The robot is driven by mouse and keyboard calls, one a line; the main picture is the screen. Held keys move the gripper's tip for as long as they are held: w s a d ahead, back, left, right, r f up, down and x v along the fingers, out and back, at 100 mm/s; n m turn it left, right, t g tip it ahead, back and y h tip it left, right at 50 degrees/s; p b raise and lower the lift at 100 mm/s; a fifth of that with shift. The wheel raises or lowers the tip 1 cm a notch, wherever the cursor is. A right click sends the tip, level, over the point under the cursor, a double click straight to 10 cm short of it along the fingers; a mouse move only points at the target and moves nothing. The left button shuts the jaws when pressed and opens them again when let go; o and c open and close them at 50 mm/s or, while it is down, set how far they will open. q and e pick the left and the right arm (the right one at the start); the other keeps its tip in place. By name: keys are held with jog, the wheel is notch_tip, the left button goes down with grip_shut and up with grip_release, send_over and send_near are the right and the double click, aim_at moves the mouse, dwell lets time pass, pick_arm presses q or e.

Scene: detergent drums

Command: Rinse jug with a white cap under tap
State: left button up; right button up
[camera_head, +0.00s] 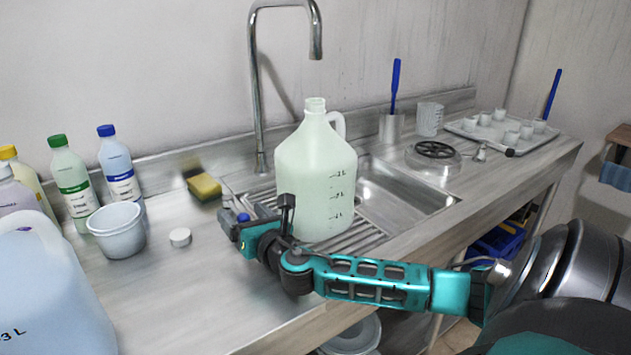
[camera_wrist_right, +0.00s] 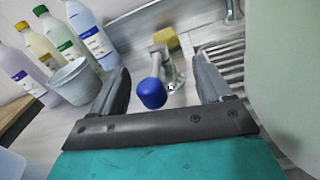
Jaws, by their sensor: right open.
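A pale green jug (camera_head: 316,180) stands upright on the ribbed drainboard, left of the sink basin, its mouth uncapped. My right gripper (camera_head: 257,213) is open in front of the jug's lower left side. In the right wrist view, a blue knob (camera_wrist_right: 152,93) on a metal stem sits between its spread fingers (camera_wrist_right: 162,75); contact cannot be told. The jug (camera_wrist_right: 285,75) fills that view's right edge. My left gripper is out of view.
A yellow sponge (camera_head: 204,187), bottles (camera_head: 70,180) and a white tub (camera_head: 118,230) stand left. A large bluish jug (camera_head: 45,290) is at the front left. The sink basin (camera_head: 400,200) is empty. Cups on a tray (camera_head: 470,130) stand far right.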

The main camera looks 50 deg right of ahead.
jog(key=shift+s+a+p, duration=0.2)
jog(key=shift+s+p, duration=0.15)
jog(key=shift+s, duration=1.6)
jog(key=s, duration=0.3)
jog(key=s+a, duration=0.1)
jog(key=s, duration=0.3)
jog(key=s+a, duration=0.1)
jog(key=s, duration=0.3)
jog(key=shift+s, duration=0.15)
jog(key=shift+s+r, duration=0.1)
jog(key=shift+s, duration=0.65)
jog(key=shift+a, duration=0.1)
